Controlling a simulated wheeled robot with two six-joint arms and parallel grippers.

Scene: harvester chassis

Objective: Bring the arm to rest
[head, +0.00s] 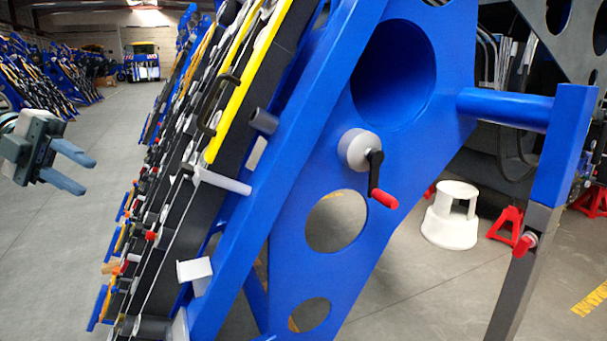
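My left gripper (75,168) is at the left edge of the head view. Its two blue-grey fingers point right and are apart, with nothing between them. It hangs in free air, left of the blue harvester chassis (318,135) and not touching it. Only the gripper and a bit of the wrist show; the rest of the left arm is outside the picture. My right gripper is not in view.
A crank with a red handle (384,198) sticks out from the chassis. A white step stool (451,215) and red jack stands (507,224) stand on the floor at right. The grey floor (75,265) below my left gripper is clear.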

